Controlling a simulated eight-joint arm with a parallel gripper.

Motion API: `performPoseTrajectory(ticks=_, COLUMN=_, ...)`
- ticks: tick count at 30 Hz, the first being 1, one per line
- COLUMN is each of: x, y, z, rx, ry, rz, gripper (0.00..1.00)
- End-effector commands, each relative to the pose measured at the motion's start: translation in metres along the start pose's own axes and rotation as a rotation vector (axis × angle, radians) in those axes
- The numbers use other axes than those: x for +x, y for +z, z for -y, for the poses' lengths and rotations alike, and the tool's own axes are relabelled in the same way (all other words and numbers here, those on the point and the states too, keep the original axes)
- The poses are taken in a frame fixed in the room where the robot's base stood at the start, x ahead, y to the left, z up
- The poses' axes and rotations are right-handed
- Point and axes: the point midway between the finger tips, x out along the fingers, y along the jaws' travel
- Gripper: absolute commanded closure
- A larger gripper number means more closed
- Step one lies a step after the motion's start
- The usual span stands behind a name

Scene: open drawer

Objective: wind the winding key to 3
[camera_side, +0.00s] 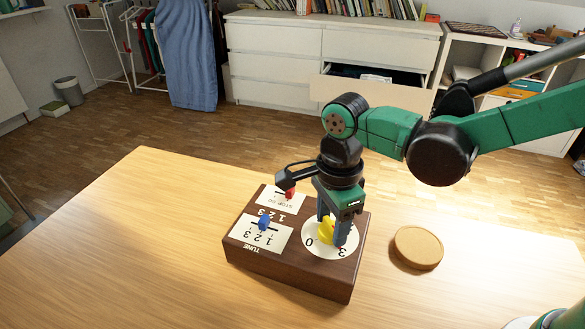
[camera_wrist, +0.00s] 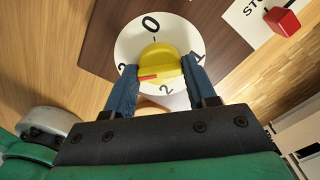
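The winding key (camera_wrist: 158,58) is a yellow knob with a raised bar, at the middle of a white round dial (camera_wrist: 133,36) marked with numbers. A red mark on the bar points left in the wrist view, towards a number partly hidden by my left finger. In the side view the yellow key (camera_side: 326,231) shows between my fingers, with 0 and 3 readable on the dial. My gripper (camera_wrist: 160,72) points down over the dial, its two blue fingers against the ends of the bar, one on each side. The dial sits on a dark wooden box (camera_side: 290,266).
The box top also holds a blue knob (camera_side: 264,222) on a TUNE plate and a red knob (camera_side: 290,194) on a STOP/GO plate, close beside my gripper. A round cork-coloured disc (camera_side: 418,248) lies right of the box. The table's left side is clear.

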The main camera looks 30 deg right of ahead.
Motion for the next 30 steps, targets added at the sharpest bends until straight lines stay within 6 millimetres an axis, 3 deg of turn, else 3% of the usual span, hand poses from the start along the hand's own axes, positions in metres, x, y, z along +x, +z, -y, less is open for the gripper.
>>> performPoseTrajectory(ticks=1, x=0.000, y=0.000, z=0.000, rx=0.001, ry=-0.001, rz=0.000, gripper=0.36)
performPoseTrajectory(ticks=3, x=0.000, y=0.000, z=0.000, rx=0.001, ry=-0.001, rz=0.000, gripper=0.18)
performPoseTrajectory(ticks=14, x=-0.004, y=0.000, z=0.000, rx=-0.001, ry=0.000, rz=0.000, gripper=0.18)
performPoseTrajectory(ticks=24, x=-0.044, y=0.000, z=0.000, rx=0.000, ry=0.000, rz=0.000, gripper=0.18)
performPoseTrajectory(ticks=30, x=-0.056, y=0.000, z=0.000, rx=0.000, ry=0.000, rz=0.000, gripper=0.18)
